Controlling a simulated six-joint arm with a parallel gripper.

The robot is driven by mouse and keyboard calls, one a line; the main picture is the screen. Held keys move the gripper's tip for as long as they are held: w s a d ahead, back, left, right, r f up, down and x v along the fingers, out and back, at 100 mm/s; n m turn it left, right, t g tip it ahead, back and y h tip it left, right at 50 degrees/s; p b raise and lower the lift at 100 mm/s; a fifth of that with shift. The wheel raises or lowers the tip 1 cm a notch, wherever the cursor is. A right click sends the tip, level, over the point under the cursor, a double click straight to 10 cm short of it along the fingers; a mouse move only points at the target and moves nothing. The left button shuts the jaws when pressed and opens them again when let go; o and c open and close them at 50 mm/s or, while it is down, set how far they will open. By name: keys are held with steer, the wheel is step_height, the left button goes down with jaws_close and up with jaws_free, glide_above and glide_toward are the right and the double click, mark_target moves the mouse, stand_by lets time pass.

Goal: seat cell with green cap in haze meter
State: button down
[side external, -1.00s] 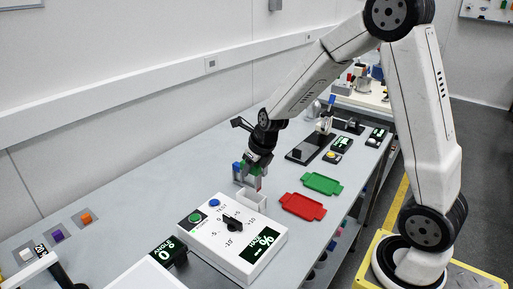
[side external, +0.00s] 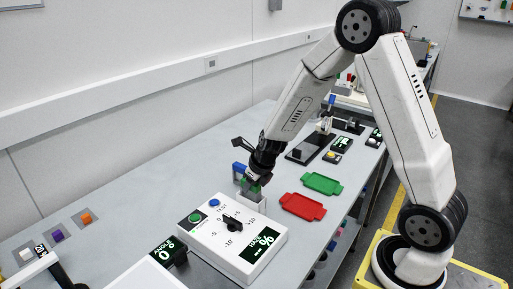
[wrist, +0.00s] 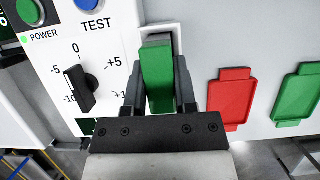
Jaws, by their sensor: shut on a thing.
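The cell's green cap (wrist: 157,75) is between the two fingers of my gripper (wrist: 158,95) in the wrist view. In the side view my gripper (side external: 254,184) is shut on it, low behind the haze meter (side external: 232,235), a white box with a dial and a lit display. A pale open-topped holder (side external: 253,205) stands at the meter's back edge, directly under my gripper. The cell's body is hidden by the fingers and the holder. I cannot tell how deep it sits in the holder.
A blue-capped piece (side external: 239,169) stands close behind my gripper. A red tray (side external: 303,206) and a green tray (side external: 321,184) lie to the right. Small coloured blocks (side external: 58,236) sit at the left.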

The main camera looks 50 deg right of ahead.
steer(key=shift+f, duration=0.6)
steer(key=shift+f, duration=0.1)
steer(key=shift+c, duration=2)
jaws_free()
steer(key=shift+v, duration=0.95)
steer(key=v, duration=1)
